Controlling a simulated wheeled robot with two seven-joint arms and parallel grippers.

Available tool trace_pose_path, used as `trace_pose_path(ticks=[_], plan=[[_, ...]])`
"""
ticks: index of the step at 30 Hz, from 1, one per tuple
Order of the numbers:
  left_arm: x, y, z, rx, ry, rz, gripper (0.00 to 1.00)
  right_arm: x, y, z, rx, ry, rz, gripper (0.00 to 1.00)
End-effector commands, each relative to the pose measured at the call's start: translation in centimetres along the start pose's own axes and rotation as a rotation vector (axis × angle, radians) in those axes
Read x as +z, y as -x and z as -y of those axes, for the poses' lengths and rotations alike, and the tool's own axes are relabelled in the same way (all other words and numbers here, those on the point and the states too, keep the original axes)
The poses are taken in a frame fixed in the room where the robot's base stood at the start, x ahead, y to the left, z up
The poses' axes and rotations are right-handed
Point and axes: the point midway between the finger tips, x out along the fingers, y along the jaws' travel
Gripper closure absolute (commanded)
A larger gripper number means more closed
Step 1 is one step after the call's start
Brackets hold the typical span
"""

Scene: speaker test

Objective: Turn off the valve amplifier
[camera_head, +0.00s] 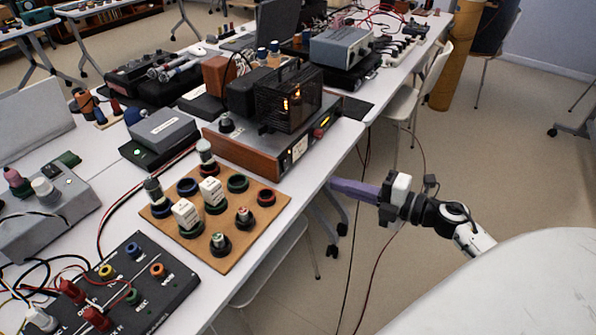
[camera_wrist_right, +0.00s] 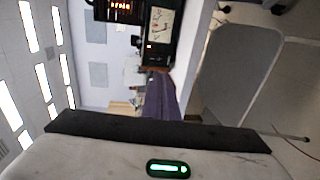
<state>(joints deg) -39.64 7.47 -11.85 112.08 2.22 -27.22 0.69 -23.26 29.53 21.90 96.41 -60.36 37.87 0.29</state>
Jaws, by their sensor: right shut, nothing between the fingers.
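The valve amplifier (camera_head: 238,153) stands on the white table, with a wooden side, a dark cage and orange glowing valves. Its front faces right in the head view, showing a lit meter (camera_head: 300,147) and a red part (camera_head: 318,133). In the right wrist view the amplifier shows at the top, with glowing valves (camera_wrist_right: 121,5) and the meter (camera_wrist_right: 160,23). My right gripper (camera_head: 334,184) has purple fingers, shut and empty, just off the table edge below and right of the amplifier front, apart from it. The fingers also show in the wrist view (camera_wrist_right: 158,80). My left gripper is out of view.
A wooden board with knobs (camera_head: 226,249) and a black panel with cables (camera_head: 183,287) lie on the near table. A grey box (camera_head: 160,127) is left of the amplifier. White chairs (camera_head: 435,75) stand along the right edge; floor beyond is open.

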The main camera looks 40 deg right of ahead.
Motion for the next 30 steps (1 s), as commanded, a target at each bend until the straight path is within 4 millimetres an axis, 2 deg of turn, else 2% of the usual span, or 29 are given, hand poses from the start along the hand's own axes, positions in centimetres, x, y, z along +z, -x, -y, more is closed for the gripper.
trace_pose_path(ticks=[9,15,21,30], plan=[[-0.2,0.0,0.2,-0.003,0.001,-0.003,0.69,0.1,-6.9,-0.2,0.004,0.0,0.001,1.0],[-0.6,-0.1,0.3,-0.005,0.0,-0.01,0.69,0.0,-10.4,-0.2,0.004,-0.001,0.001,1.0],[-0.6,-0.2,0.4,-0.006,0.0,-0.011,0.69,0.0,-12.1,0.0,0.001,0.001,0.0,1.0],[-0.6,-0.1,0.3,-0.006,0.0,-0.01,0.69,0.0,-12.4,0.0,0.0,0.0,0.0,1.0]])
